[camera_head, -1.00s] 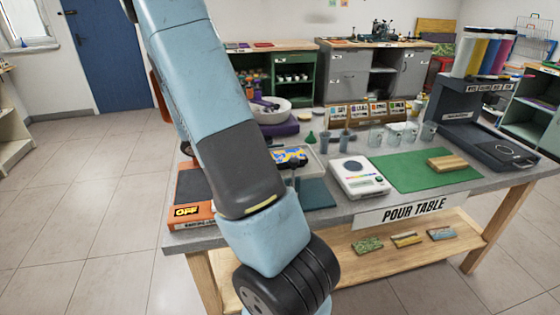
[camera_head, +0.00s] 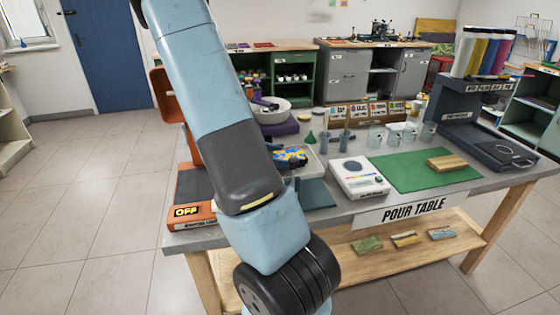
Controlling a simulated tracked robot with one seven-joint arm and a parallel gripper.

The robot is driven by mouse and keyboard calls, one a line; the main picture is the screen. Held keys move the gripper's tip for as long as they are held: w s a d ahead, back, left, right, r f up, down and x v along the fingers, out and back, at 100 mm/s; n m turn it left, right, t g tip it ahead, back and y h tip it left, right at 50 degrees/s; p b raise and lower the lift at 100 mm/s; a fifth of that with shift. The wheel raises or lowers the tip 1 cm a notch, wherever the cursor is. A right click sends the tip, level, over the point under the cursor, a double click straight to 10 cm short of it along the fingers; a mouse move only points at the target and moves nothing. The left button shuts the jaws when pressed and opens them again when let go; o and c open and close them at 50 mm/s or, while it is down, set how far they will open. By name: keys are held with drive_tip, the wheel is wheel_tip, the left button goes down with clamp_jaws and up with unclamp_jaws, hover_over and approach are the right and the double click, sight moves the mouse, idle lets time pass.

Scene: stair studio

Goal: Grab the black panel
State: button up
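A flat black panel (camera_head: 193,183) lies on the orange machine (camera_head: 190,214) marked OFF, at the left end of the pour table. My arm crosses in front of the table and hides the panel's right side. A dark part that seems to be my gripper (camera_head: 271,162) shows just right of my arm, by the tray with the blue and yellow item. Most of it is hidden behind my arm, and I cannot see whether its fingers are open or shut.
The pour table (camera_head: 340,215) also holds a white scale (camera_head: 358,177), a green mat (camera_head: 410,170) with a wooden block, several clear cups and a dark stand (camera_head: 470,115) at the right. A white bowl (camera_head: 270,110) stands behind my arm. The floor at the left is clear.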

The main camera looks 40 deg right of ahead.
drive_tip(key=c, duration=0.7)
drive_tip(key=shift+o, duration=0.2)
drive_tip(key=shift+r, duration=0.1)
